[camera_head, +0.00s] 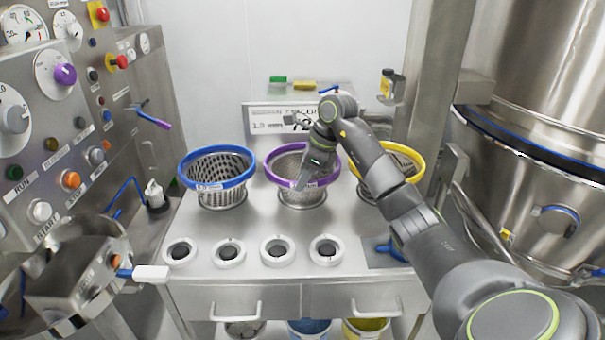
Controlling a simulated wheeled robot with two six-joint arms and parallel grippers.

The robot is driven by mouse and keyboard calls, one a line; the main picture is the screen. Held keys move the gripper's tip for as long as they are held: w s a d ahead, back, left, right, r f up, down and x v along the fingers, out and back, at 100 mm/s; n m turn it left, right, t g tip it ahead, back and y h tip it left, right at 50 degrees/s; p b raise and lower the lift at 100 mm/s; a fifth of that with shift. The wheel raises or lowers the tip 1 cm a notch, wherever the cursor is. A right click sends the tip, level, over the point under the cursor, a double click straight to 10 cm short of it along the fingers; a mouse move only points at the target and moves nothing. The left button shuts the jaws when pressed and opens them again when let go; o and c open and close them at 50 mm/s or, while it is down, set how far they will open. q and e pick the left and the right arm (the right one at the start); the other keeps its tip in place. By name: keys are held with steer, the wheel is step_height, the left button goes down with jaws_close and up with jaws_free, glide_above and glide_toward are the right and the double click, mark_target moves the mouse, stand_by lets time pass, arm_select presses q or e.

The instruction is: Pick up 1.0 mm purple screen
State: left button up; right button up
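The purple screen (271,165) is a metal mesh basket with a purple rim, standing upright in the middle of the steel bench between a blue-rimmed one and a yellow-rimmed one. A white label is on its front rim, too small to read. My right gripper (306,180) points down at the right front part of the purple rim and covers some of it. Whether its fingers touch or close around the rim cannot be told. My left gripper is not in view.
The blue-rimmed screen (217,181) stands left and the yellow-rimmed screen (410,148) right, partly behind my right arm. Several white rings (278,261) line the bench front. A sign (283,117) stands behind. A control panel (45,130) is left, a steel vessel (545,80) right.

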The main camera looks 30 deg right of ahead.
steer(key=shift+f, duration=0.1)
jaws_close()
stand_by(1.3)
